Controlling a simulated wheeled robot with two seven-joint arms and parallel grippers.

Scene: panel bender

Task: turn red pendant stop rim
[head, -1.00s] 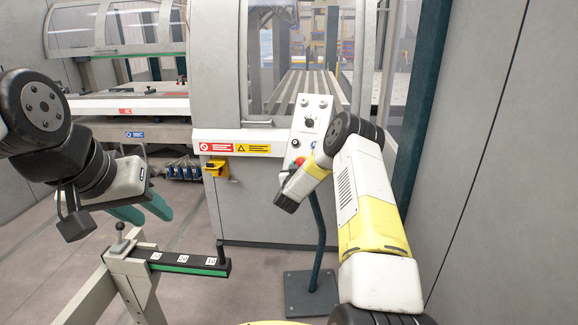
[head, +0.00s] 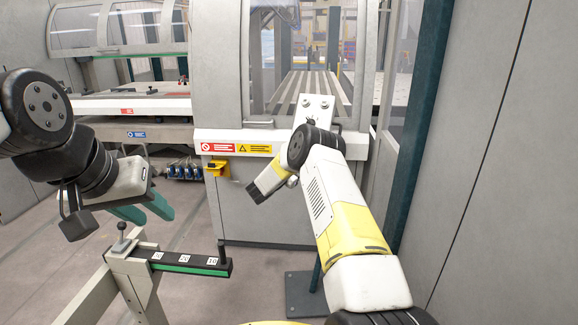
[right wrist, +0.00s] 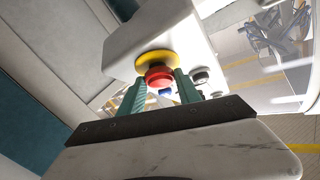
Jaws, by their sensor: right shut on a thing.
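The red stop button (right wrist: 158,76) sits on a yellow disc (right wrist: 156,60) on the white pendant box (right wrist: 140,35) in the right wrist view. My right gripper (right wrist: 160,90) has its green fingers on either side of the red rim and is shut on it. In the head view my right arm covers the button, and only the top of the pendant box (head: 317,106) shows. My left gripper (head: 145,210) is at the left in the head view, away from the pendant, with its green fingers apart and nothing between them.
The pendant stands on a dark floor plate (head: 303,293) in front of the grey machine cabinet (head: 262,220). A yellow bracket (head: 216,167) is on the cabinet. A gauge rail with number labels (head: 185,262) stands at the lower left. A grey wall (head: 490,180) bounds the right.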

